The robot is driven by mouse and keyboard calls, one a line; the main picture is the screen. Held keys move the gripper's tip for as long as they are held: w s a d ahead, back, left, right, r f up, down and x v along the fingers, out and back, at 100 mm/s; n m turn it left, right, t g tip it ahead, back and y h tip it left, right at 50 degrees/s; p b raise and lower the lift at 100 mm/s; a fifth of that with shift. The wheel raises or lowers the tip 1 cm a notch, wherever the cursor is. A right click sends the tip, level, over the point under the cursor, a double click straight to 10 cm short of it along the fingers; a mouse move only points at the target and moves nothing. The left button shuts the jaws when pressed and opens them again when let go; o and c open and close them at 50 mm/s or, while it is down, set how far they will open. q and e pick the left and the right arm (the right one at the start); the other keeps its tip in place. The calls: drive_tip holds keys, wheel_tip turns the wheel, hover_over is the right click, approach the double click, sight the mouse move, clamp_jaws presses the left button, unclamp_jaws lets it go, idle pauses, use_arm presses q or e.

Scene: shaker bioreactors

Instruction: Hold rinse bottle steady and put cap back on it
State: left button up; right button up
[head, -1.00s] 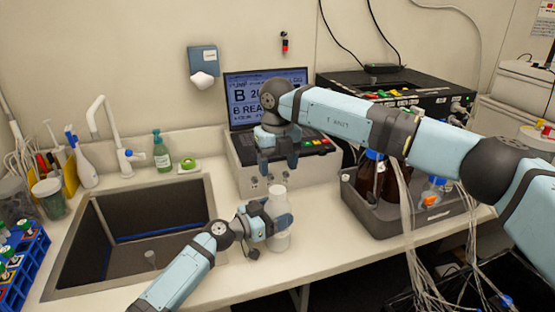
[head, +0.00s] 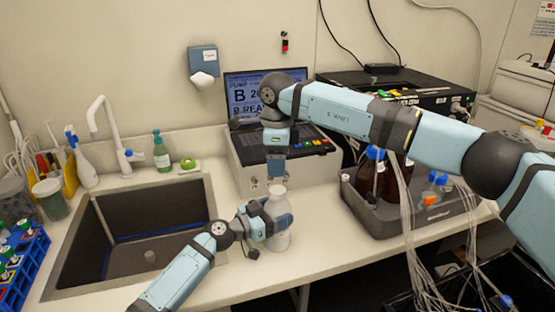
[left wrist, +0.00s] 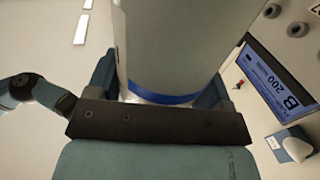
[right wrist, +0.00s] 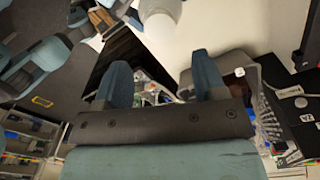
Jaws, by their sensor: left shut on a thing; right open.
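The white rinse bottle (head: 279,238) stands upright on the counter's front part, right of the sink. My left gripper (head: 268,222) is shut around its body from the left. In the left wrist view the bottle (left wrist: 165,45) fills the space between the fingers, with a blue band by the palm. My right gripper (head: 277,174) hangs just above the bottle's pale top (head: 277,190), fingers downward. In the right wrist view its fingers (right wrist: 162,80) are apart with nothing between them, and a white rounded part of the bottle (right wrist: 160,14) shows beyond. I cannot make out a separate cap.
A control unit (head: 240,165) with a laptop stands close behind the bottle. The sink (head: 85,272) lies to the left. A grey tray (head: 385,228) with brown bottles and hanging tubes is to the right. A green bottle (head: 161,155) stands behind the sink.

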sight(278, 190)
drive_tip(key=shift+f, duration=0.15)
drive_tip(key=shift+f, duration=3.9)
drive_tip(key=c, duration=0.9)
drive_tip(key=shift+m, duration=1)
drive_tip(key=o, duration=1.1)
drive_tip(key=shift+r, duration=0.1)
